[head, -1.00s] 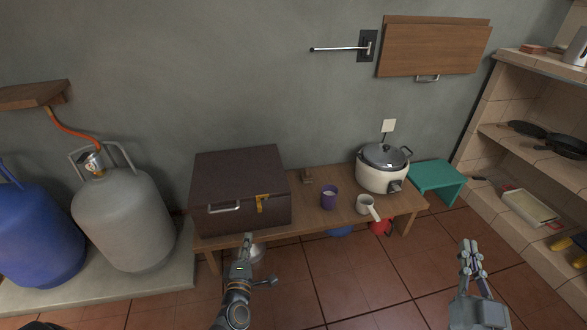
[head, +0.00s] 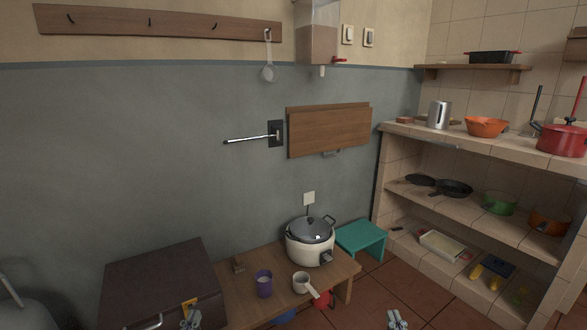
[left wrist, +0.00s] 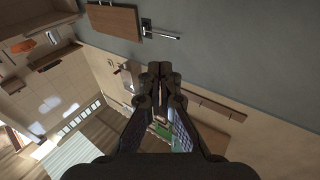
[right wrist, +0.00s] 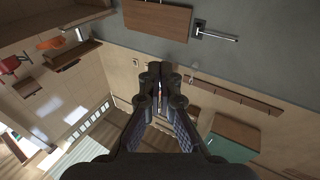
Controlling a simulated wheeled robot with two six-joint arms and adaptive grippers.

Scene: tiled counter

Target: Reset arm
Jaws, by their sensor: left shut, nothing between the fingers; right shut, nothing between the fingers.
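My left gripper (head: 190,319) shows at the bottom edge of the head view, in front of the dark brown box (head: 165,285). It is shut and empty. In the left wrist view its fingers (left wrist: 160,72) meet, with nothing between them. My right gripper (head: 397,319) shows at the bottom of the head view, over the tiled floor and right of the low table. It is shut and empty too, and in the right wrist view its fingers (right wrist: 160,72) are together. Both wrist cameras look past the fingers at walls and shelves. Most of both arms is out of the head view.
The low wooden table (head: 335,278) holds a rice cooker (head: 310,243), purple cup (head: 264,284) and white pot (head: 302,282). A teal stool (head: 361,238) stands behind its right end. Tiled shelves (head: 470,145) with pans fill the right. Red floor (head: 372,300) is open beside the table.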

